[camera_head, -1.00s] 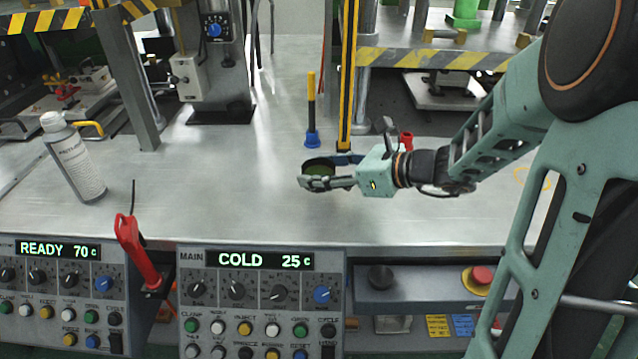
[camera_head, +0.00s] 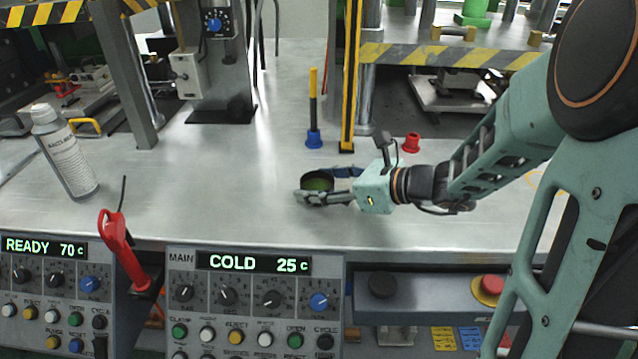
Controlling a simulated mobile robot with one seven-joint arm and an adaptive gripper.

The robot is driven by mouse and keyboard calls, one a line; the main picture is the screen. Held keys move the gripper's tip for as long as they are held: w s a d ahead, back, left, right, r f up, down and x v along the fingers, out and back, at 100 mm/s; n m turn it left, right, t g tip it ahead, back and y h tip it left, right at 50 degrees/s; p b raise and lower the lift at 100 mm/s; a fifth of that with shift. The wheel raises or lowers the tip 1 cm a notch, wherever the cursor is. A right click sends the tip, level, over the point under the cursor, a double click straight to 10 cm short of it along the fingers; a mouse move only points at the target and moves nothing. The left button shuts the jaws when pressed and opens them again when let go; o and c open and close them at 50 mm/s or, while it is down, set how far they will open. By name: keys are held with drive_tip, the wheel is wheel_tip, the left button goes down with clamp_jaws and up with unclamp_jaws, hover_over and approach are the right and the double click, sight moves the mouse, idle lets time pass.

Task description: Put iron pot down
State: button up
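The iron pot (camera_head: 318,183) is a small dark round vessel with green inside. It is upright above or on the metal bench (camera_head: 230,205), near its middle; I cannot tell whether its base touches the bench. My gripper (camera_head: 328,187) comes from the right, with one finger along the pot's near side and the other behind it. The fingers look closed around the pot. The near finger hides part of the pot's lower wall.
A blue-based rod (camera_head: 313,125), a striped post (camera_head: 349,90) and a red piece (camera_head: 411,143) are behind the gripper. Control panels (camera_head: 255,300) line the front edge. Bench left of the pot is clear.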

drive_tip(key=shift+o, duration=0.6)
drive_tip(key=shift+r, duration=0.1)
drive_tip(key=shift+r, duration=0.2)
drive_tip(key=p+v, duration=0.2)
drive_tip(key=v, duration=0.8)
drive_tip(key=shift+s+d+r+p, duration=0.15)
drive_tip(key=shift+s+d+p, duration=0.05)
drive_tip(key=shift+d+p, duration=0.15)
drive_tip(key=shift+s+d+r, duration=0.15)
drive_tip(key=shift+s+d, duration=0.2)
drive_tip(key=shift+d, duration=0.1)
